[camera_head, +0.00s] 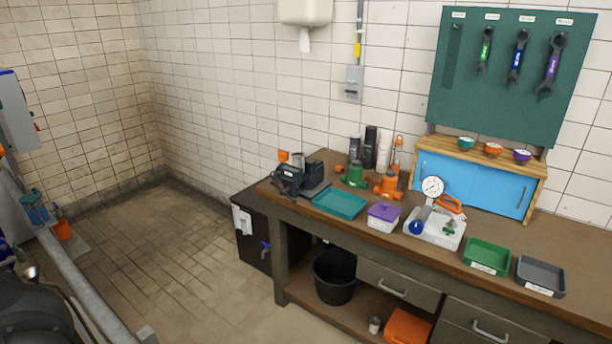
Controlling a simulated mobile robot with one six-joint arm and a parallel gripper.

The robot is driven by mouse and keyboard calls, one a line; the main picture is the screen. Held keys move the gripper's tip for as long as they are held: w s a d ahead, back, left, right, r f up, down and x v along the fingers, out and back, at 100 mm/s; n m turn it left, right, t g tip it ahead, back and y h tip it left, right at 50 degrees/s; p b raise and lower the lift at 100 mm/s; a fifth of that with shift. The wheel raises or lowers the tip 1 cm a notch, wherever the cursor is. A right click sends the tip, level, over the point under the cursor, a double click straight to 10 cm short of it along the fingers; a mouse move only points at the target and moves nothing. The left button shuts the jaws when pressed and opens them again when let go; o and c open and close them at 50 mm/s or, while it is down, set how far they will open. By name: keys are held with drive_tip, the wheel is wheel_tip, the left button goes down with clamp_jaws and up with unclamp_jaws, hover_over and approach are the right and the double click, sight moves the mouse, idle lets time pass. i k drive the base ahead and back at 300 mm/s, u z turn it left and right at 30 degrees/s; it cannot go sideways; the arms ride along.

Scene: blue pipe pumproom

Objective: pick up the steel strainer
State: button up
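I cannot make out a steel strainer for certain. A small grey metallic cylinder (375,325) stands on the low shelf under the workbench, left of an orange box; it is too small to identify. Another pale grey cylinder (298,159) shows partly behind the dark machine at the bench's left end. My gripper is not in view.
The wooden workbench (335,216) carries a teal tray (340,204), a purple-lidded box (384,215), a gauge rig (436,228), green (487,255) and grey (541,275) trays. A black bucket (335,278) stands below. A pipe (83,291) runs at left; the tiled floor (165,250) between is clear.

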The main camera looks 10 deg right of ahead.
sight(298, 158)
drive_tip(key=u, duration=0.05)
drive_tip(key=k, duration=0.9)
drive_tip(key=z, duration=0.25)
drive_tip(key=i, duration=2.65)
drive_tip(key=u, duration=0.65)
